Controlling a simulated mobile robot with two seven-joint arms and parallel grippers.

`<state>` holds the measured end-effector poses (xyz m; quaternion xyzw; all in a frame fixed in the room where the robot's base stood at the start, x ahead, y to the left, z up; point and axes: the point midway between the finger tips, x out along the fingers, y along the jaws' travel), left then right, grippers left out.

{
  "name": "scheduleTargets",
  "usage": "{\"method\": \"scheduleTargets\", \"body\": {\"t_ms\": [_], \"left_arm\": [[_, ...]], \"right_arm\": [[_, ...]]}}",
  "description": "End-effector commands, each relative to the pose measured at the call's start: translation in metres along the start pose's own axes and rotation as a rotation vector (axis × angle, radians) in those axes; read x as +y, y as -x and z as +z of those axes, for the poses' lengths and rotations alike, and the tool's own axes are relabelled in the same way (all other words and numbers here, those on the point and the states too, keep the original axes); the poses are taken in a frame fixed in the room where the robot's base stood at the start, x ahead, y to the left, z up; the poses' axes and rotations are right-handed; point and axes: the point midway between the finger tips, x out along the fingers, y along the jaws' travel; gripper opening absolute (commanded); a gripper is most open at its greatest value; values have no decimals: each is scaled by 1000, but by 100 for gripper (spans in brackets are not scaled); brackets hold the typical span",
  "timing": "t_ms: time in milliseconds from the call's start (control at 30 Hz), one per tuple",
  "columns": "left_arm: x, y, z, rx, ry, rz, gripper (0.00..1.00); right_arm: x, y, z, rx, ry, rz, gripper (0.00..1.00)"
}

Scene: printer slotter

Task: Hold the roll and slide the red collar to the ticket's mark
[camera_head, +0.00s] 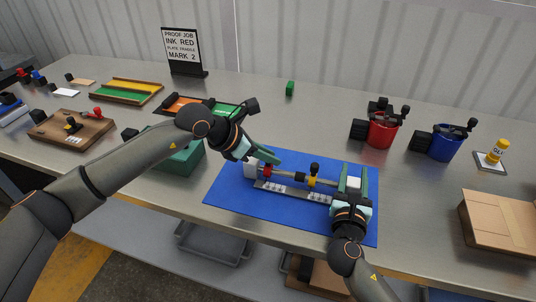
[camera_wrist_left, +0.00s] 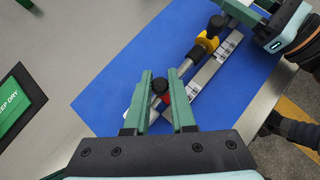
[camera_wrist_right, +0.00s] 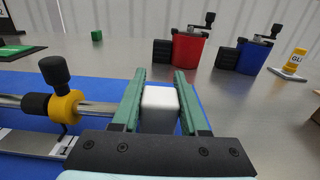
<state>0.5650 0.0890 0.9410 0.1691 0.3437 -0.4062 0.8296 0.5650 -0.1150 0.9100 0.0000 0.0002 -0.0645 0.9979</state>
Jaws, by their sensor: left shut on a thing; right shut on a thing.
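A ticket stand (camera_head: 181,49) at the back reads "INK RED", "MARK 2". On the blue mat (camera_head: 235,195) lies a shaft between white end blocks, with a numbered scale strip (camera_head: 290,190) along it. The red collar (camera_head: 267,171), with a black knob (camera_wrist_left: 160,85), is near the shaft's left end. My left gripper (camera_head: 265,160) is shut on the red collar, mostly hidden by the fingers in the left wrist view. A yellow collar (camera_head: 313,181) with a black knob sits mid-shaft. My right gripper (camera_head: 354,176) is shut on the right white end block (camera_wrist_right: 160,108).
A red pot (camera_head: 382,131) and a blue pot (camera_head: 446,144) stand at the back right, near a yellow glue bottle (camera_head: 497,150). A cardboard box (camera_head: 497,220) is at the right. A green box (camera_head: 180,160) and coloured trays lie left of the mat.

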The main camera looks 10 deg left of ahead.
Motion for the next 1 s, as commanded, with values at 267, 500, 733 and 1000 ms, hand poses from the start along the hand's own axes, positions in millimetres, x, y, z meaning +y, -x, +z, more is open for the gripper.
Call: {"method": "scheduleTargets", "body": {"t_ms": [267, 500, 733, 1000], "left_arm": [[-19, -12, 13, -2, -1, -4, 0], [-19, -12, 13, -3, -1, -5, 31], [-18, -12, 12, -2, -1, -3, 54], [-17, -10, 12, -1, -1, -2, 54]], "right_arm": [[1, 0, -1, 1, 1, 3, 0], [1, 0, -1, 1, 1, 3, 0], [1, 0, -1, 1, 1, 3, 0], [1, 0, -1, 1, 0, 3, 0]]}}
